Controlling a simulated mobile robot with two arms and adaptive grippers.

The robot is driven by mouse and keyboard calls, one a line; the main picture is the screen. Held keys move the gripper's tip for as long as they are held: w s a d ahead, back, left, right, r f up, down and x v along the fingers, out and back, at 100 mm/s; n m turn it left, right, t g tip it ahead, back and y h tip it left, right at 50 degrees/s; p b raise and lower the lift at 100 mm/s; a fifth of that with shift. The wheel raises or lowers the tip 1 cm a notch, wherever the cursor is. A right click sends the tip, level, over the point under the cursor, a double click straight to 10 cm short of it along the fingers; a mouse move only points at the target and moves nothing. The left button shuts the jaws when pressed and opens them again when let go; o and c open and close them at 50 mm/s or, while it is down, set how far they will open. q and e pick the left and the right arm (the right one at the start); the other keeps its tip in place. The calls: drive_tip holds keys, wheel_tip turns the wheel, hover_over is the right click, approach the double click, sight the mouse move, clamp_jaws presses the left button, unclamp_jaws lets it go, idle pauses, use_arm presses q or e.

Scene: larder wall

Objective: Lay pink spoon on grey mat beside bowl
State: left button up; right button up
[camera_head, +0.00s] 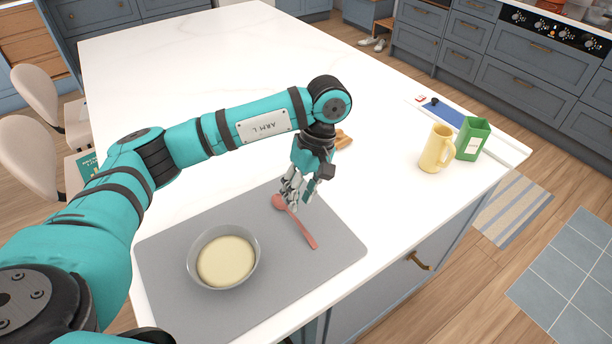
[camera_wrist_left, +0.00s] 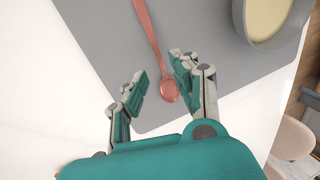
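The pink spoon (camera_head: 296,222) lies on the grey mat (camera_head: 170,262), to the right of the bowl (camera_head: 194,268) and apart from it. The bowl is grey with pale yellow contents. My left gripper (camera_head: 298,194) is above the spoon's bowl end, near the mat's far edge. In the left wrist view its fingers (camera_wrist_left: 160,88) are spread apart, with the spoon (camera_wrist_left: 152,40) showing beyond and between them. Nothing is held in it. The bowl also shows at the upper right of the left wrist view (camera_wrist_left: 242,22). My right gripper is not in view.
A yellow mug (camera_head: 436,150) and a green box (camera_head: 472,139) stand at the right of the white counter (camera_head: 200,60). A blue item (camera_head: 444,113) lies behind them. A small wooden object (camera_head: 343,140) is partly hidden behind my left arm. The far counter is clear.

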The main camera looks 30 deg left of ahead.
use_arm(q)
drive_tip(key=v, duration=0.7)
idle(0.4)
